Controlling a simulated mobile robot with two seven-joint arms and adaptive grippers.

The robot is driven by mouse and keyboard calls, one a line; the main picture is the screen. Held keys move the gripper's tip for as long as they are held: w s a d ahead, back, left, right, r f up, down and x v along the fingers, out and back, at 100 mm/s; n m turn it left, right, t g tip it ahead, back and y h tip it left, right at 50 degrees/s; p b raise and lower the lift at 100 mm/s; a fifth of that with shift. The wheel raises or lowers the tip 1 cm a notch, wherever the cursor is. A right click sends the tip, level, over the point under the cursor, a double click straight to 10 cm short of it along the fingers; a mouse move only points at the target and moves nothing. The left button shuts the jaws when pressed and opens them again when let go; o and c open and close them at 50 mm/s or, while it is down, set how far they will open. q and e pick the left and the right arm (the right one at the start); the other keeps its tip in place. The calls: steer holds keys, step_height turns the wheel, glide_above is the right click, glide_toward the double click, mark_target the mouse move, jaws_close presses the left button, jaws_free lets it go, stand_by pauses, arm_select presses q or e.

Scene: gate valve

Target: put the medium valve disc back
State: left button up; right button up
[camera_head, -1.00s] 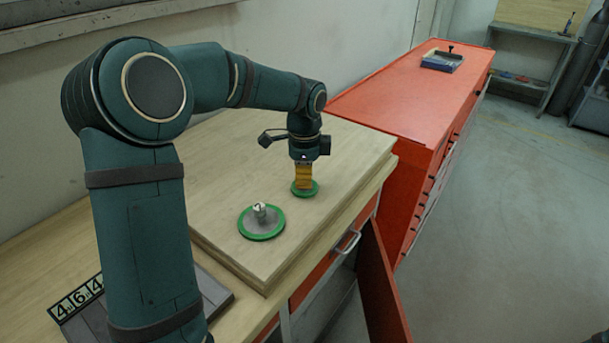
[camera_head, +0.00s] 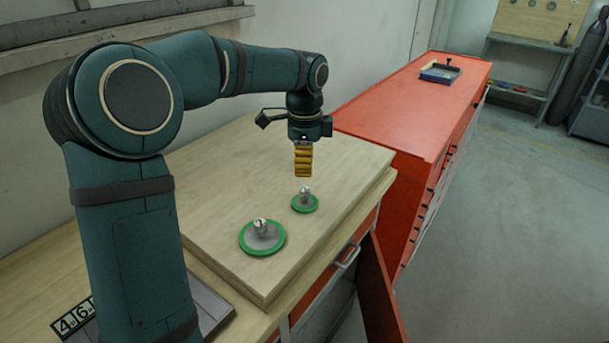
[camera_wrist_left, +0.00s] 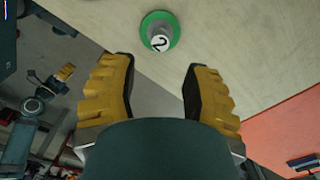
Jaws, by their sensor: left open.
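A smaller green-rimmed valve disc (camera_head: 305,203) with a grey centre and a pale upright stem lies on the wooden board. A larger green-rimmed disc (camera_head: 262,237) lies nearer, to its left. My left gripper (camera_head: 303,174) is open and empty, pointing down just above the smaller disc, apart from it. In the left wrist view a green disc (camera_wrist_left: 160,30) with a stem top marked like a 2 shows beyond the open yellow fingers of the left gripper (camera_wrist_left: 158,62). Small yellow fingers at the left there look like my right gripper (camera_wrist_left: 65,73); their opening is unclear.
The thick wooden board (camera_head: 220,190) lies on a wooden bench, mostly clear. A red cabinet (camera_head: 400,110) stands behind, carrying a blue tray (camera_head: 440,72). A red door (camera_head: 380,295) hangs open below. A number plate (camera_head: 75,318) is partly behind my left arm.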

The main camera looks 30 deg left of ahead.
arm_select(q)
steer(key=shift+r, duration=1.7)
